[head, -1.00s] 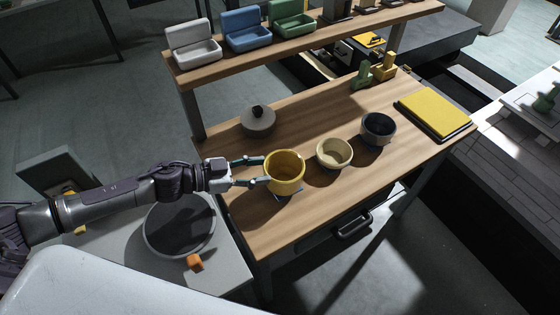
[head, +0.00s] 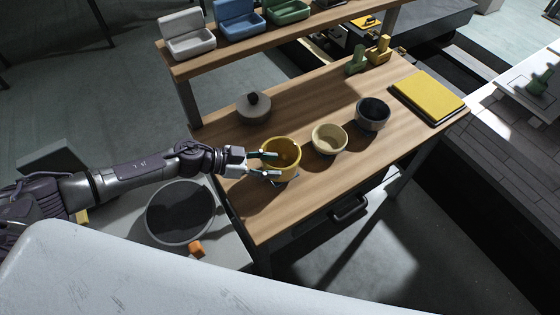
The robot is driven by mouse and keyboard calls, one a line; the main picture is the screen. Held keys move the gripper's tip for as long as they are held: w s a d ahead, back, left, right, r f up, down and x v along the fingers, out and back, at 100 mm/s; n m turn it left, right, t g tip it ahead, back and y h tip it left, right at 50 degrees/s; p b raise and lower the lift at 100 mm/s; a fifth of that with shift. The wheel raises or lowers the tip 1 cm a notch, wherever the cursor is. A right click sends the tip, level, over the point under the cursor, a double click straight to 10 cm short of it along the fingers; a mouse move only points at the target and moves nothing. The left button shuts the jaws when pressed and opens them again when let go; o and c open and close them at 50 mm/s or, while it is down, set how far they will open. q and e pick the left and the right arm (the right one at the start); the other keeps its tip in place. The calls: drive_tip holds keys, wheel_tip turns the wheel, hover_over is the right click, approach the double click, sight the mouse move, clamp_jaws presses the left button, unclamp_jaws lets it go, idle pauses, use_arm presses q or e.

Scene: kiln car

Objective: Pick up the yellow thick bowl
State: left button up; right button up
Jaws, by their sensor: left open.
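The yellow thick bowl (head: 290,160) stands upright on the wooden workbench (head: 325,185), near its left end. My left gripper (head: 271,165) comes in from the left and is open at the bowl's left side. One finger overlaps the bowl's rim and upper wall in the picture, and the other lies along its lower front. I cannot tell whether either finger touches the bowl. My right gripper is not in view.
A cream bowl (head: 329,140) and a dark-lined bowl (head: 372,114) stand right of the yellow bowl. A yellow book-like slab (head: 428,95) lies at right. A shelf (head: 235,50) with open boxes runs along the back.

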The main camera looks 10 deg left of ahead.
sight(290, 168)
use_arm(q)
drive_tip(key=x, duration=0.4)
drive_tip(key=shift+s+d, duration=0.1)
clamp_jaws()
